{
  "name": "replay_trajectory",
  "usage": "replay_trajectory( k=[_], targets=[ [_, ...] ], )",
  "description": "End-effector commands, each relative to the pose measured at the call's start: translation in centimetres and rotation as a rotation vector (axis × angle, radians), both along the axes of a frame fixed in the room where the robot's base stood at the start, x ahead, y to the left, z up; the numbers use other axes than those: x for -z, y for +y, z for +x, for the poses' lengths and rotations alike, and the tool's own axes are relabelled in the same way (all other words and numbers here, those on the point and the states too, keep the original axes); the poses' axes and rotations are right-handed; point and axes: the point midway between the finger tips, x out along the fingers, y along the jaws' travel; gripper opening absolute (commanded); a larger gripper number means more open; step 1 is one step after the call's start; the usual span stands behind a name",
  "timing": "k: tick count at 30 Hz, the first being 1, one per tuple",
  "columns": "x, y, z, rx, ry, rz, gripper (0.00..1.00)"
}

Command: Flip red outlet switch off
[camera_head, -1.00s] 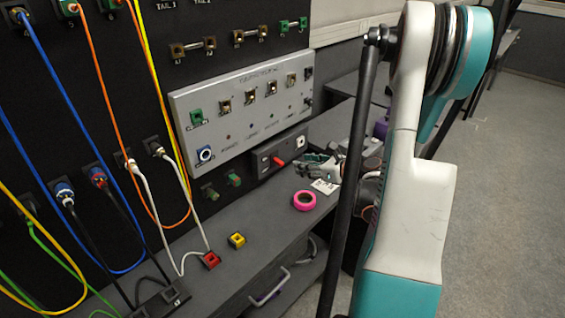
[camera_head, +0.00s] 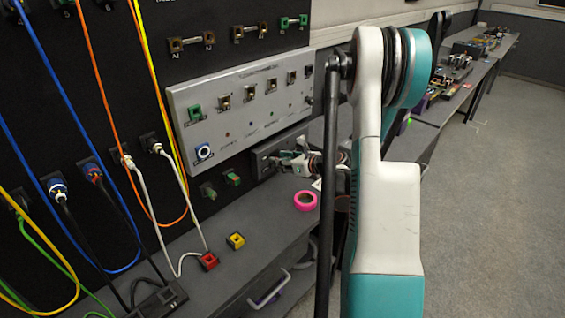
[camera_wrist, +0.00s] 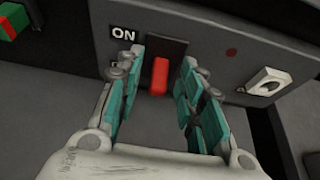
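The red outlet switch (camera_wrist: 160,76) is a red lever in a dark slot on a grey outlet box (camera_wrist: 218,62), beside a white-on-black "ON" label (camera_wrist: 124,34). In the wrist view my gripper (camera_wrist: 166,62) is open, with its teal-padded fingers on either side of the lever and gaps visible between. I cannot tell whether either finger touches it. In the head view my gripper (camera_head: 284,158) is at the front of the outlet box (camera_head: 262,158) and hides the switch.
A white socket (camera_wrist: 268,82) is right of the switch in the wrist view. A light grey panel (camera_head: 235,140) with a row of switches is above the box. A pink tape roll (camera_head: 305,201), a yellow block (camera_head: 235,241) and a red block (camera_head: 208,261) lie on the bench (camera_head: 262,262).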

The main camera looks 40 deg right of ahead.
Motion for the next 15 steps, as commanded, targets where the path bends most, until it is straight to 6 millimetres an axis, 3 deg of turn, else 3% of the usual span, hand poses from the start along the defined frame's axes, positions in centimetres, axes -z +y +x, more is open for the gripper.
replay_trajectory(
  k=[2,7,15],
  targets=[
    [-0.01,0.00,-0.02,0.000,0.000,0.000,0.35],
    [-0.01,0.01,-0.03,0.000,0.000,0.000,0.00],
    [0.23,0.03,-0.04,-0.001,-0.011,0.001,0.00]
  ],
)
